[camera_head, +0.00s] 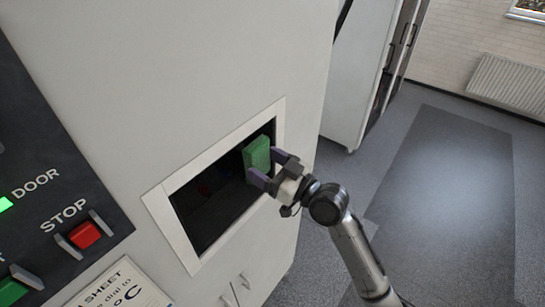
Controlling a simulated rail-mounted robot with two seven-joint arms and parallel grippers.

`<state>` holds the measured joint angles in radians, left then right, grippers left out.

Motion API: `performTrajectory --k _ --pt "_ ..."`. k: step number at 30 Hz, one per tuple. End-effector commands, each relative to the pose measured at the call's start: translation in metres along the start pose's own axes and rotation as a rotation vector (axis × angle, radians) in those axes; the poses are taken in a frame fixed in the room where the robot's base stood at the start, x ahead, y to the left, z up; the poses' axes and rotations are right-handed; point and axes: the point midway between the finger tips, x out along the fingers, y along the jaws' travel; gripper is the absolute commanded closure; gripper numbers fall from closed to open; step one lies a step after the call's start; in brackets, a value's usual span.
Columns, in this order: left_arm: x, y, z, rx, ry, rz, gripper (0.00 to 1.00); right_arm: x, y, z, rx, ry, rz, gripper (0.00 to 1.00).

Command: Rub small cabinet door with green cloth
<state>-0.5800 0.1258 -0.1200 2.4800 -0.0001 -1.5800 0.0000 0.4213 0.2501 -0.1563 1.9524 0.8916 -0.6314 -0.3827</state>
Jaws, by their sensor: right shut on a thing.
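My right gripper (268,171) is shut on a green cloth (257,153), which looks like a folded block. It holds the cloth in front of the dark panel (208,207) in the cabinet front, near the panel's upper right corner. A white frame (176,229) surrounds this dark panel, which looks like a small door or window. I cannot tell whether the cloth touches the panel. My left gripper is not in view.
A dark control panel (50,165) with a red STOP button (84,234) and a lit green DOOR light (5,203) is at left. A paper sheet (122,288) is below it. Cabinet handles (244,281) show under the frame. The grey floor (440,200) at right is clear.

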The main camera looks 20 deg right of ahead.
Motion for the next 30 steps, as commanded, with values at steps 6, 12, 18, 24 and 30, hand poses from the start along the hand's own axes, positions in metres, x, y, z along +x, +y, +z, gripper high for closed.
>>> performTrajectory --k 6,12,18,24,30 --pt "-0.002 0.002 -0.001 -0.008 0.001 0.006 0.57 0.003 -0.008 0.001 0.005 -0.003 -0.009 0.64" --pt "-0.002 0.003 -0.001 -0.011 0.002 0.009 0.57 0.003 -0.009 0.002 0.006 -0.003 -0.011 0.64" --pt "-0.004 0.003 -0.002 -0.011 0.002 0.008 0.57 -0.008 -0.009 0.000 0.004 -0.005 -0.010 0.64" --pt "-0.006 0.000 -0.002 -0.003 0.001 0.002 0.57 -0.028 -0.009 -0.004 0.002 -0.003 -0.006 0.64" --pt "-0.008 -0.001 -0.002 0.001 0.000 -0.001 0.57 -0.046 -0.009 -0.006 0.002 -0.003 -0.005 0.64"
